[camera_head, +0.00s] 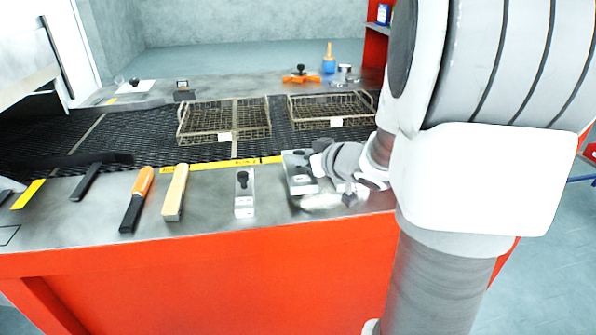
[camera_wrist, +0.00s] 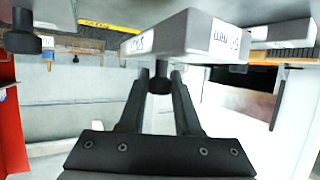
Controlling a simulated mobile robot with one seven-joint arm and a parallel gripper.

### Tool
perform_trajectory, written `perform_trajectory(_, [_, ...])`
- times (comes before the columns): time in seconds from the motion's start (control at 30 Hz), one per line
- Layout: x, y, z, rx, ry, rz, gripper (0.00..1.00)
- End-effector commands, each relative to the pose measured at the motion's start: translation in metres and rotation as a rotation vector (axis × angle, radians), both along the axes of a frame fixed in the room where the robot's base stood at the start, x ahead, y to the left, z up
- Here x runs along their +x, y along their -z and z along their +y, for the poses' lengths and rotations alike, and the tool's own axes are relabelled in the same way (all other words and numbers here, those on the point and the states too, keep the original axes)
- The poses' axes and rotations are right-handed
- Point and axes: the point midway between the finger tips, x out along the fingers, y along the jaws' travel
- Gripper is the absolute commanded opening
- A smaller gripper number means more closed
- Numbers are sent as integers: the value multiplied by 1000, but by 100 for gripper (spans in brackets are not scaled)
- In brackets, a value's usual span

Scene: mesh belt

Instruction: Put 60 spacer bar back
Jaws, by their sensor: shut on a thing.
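My gripper (camera_wrist: 158,75) is shut on the black knob of a pale grey bar (camera_wrist: 185,38), seen close up in the wrist view. The bar carries white labels with dark print that I cannot read surely, so I cannot confirm a 60. In the head view my gripper (camera_head: 322,160) is low over the right part of the steel bench top, at a pale bar with a dark knob (camera_head: 298,178). My wrist hides part of that area. I cannot tell whether the bar touches the bench. Another pale bar with a black knob (camera_head: 244,194) stands apart to the left.
A wood-handled tool (camera_head: 175,192) and an orange-and-black tool (camera_head: 137,200) lie further left on the bench. Two wire baskets (camera_head: 224,121) (camera_head: 332,107) sit on the dark mesh belt (camera_head: 130,128) behind.

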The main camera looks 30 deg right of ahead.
Motion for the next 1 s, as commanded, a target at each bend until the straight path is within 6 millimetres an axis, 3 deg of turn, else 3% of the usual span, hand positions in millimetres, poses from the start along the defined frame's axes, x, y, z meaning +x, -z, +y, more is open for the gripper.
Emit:
perform_trajectory(0.03, [0,12,0,1,-1,1,0])
perform_trajectory(0.17, [0,29,0,1,-1,0,0])
perform_trajectory(0.57, [0,32,0,0,-1,-1,0])
perform_trajectory(0.6, [0,34,0,0,-1,0,34])
perform_trajectory(0.77, [0,33,0,0,-1,0,62])
perform_trajectory(1.0, [0,33,0,0,-1,0,62])
